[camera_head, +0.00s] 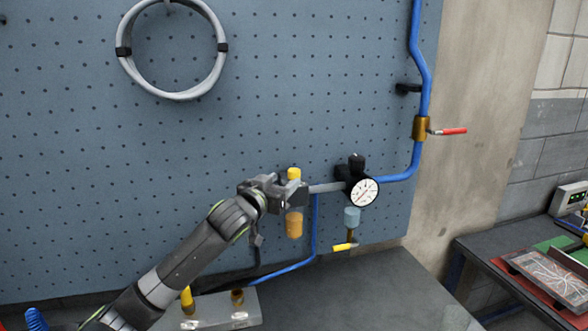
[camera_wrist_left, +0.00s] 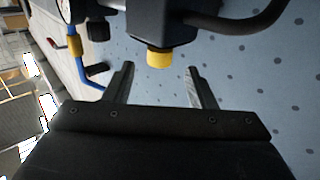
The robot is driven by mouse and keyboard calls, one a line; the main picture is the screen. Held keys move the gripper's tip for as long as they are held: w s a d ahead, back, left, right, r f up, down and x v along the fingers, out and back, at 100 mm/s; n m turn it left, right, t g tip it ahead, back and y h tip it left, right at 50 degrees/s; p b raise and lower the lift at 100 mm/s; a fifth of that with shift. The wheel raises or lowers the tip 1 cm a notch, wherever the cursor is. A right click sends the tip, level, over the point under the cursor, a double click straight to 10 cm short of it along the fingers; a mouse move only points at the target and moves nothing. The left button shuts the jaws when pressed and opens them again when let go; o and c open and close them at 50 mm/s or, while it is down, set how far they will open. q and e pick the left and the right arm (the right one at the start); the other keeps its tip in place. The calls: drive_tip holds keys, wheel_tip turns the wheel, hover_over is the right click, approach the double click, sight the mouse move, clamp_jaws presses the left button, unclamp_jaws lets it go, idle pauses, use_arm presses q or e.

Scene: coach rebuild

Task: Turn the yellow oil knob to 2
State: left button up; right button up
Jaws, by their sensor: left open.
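The yellow oil knob (camera_head: 294,173) sits on top of the lubricator with the amber bowl (camera_head: 294,224), on the blue pegboard. Any numbers on the knob are too small to read. My left gripper (camera_head: 292,193) is at the lubricator, in front of its body. In the left wrist view the gripper (camera_wrist_left: 158,72) is open, with one finger on each side of the yellow knob (camera_wrist_left: 159,58). The knob lies around the fingertips with gaps on both sides, and I see no contact. My right gripper is not in view.
Right of the lubricator are a black regulator knob (camera_head: 356,160), a white gauge (camera_head: 364,192) and a pale blue bowl (camera_head: 352,217). A blue pipe (camera_head: 418,150) carries a red-handled valve (camera_head: 448,131). A grey hose ring (camera_head: 217,62) hangs upper left. A bench (camera_head: 385,285) lies below.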

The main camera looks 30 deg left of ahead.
sight(291, 175)
use_arm(q)
drive_tip(key=w+p, duration=0.1)
drive_tip(key=w, duration=0.2)
drive_tip(key=w+p, duration=0.1)
drive_tip(key=w, duration=0.2)
drive_tip(key=shift+w+a, duration=0.2)
drive_tip(key=shift+w, duration=0.05)
drive_tip(key=shift+c, duration=0.3)
drive_tip(key=c, duration=0.9)
